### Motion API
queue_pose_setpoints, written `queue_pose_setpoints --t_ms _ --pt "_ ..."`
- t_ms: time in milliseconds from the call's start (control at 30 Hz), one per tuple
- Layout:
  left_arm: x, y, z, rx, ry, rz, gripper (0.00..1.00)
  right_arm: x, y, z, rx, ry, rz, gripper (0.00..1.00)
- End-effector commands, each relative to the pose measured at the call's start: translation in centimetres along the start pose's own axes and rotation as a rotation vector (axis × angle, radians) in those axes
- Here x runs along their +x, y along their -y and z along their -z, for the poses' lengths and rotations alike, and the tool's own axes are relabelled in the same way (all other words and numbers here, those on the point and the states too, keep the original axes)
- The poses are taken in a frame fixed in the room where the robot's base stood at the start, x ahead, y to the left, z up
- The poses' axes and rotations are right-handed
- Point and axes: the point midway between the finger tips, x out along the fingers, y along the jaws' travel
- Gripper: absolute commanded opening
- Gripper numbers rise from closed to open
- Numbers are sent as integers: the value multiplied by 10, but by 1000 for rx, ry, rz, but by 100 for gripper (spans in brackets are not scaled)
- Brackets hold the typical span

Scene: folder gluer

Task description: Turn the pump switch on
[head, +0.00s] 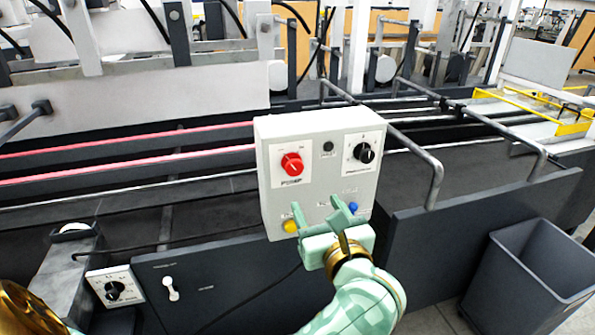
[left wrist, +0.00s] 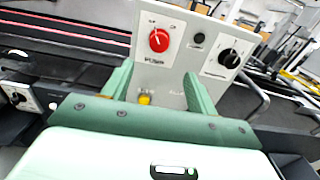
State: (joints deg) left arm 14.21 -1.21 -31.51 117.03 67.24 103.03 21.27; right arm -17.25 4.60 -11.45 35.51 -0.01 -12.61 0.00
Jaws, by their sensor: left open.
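The pump switch (head: 292,163) is a red rotary knob on a white plate labelled PUMP, on the upper left of a light grey control box (head: 322,178). It also shows in the left wrist view (left wrist: 159,40), above and between the fingers. I cannot tell its setting surely. My left gripper (head: 317,207) is open and empty in front of the lower part of the box, below the knob and apart from it. In the left wrist view its green fingers (left wrist: 160,78) are spread wide. My right gripper is not in view.
A black knob (head: 364,153) sits right of the pump switch. A yellow button (head: 290,226) and a blue button (head: 353,208) are low on the box, close to my fingers. A grey bin (head: 525,270) stands at right. Metal rails (head: 430,165) run beside the box.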

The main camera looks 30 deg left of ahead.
Motion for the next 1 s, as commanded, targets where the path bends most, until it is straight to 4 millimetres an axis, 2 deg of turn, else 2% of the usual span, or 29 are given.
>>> queue_pose_setpoints --t_ms 300,500,700,933,967,1000 --pt "82 -1 -1 6 6 -5 58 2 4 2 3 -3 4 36" --pt "117 -1 0 7 6 -4 58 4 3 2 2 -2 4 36" --pt "130 -1 0 5 2 -3 58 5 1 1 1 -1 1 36" --pt "131 -1 0 5 2 -2 58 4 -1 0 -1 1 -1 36" --pt "131 -1 0 5 2 -2 55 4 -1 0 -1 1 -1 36" --pt "131 -1 0 5 3 -2 44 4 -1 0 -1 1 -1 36"
